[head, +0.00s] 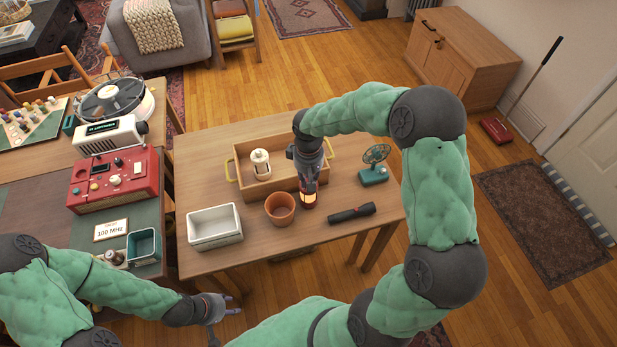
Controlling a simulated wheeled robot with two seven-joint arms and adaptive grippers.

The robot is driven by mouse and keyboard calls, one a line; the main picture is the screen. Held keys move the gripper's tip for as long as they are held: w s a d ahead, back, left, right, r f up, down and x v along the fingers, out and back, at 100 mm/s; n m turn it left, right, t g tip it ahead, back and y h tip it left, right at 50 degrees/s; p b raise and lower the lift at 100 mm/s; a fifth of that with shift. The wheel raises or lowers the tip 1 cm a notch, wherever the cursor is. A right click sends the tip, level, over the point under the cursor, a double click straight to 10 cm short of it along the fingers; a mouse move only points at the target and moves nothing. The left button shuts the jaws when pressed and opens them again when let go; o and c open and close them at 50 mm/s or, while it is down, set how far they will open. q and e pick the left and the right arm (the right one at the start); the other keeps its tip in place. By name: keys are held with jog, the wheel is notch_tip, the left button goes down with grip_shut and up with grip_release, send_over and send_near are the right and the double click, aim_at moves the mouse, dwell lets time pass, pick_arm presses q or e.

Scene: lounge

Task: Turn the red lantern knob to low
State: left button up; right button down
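The red lantern (308,199) stands on the wooden table, just in front of the wooden tray. Its lower part shows a warm glow and a dark red base. My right gripper (308,180) points straight down over the lantern and covers its top, so the knob is hidden. I cannot tell whether the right fingers are closed on anything. My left gripper (231,306) is low at the front left, off the table's front edge, with its fingers apart and empty.
The wooden tray (243,181) holds a cream lantern (261,166). A red radio (113,180) is on the left table.

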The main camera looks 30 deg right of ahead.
dwell(0.5)
jog(key=c, duration=1.1)
grip_release()
notch_tip(320, 180, up, 12)
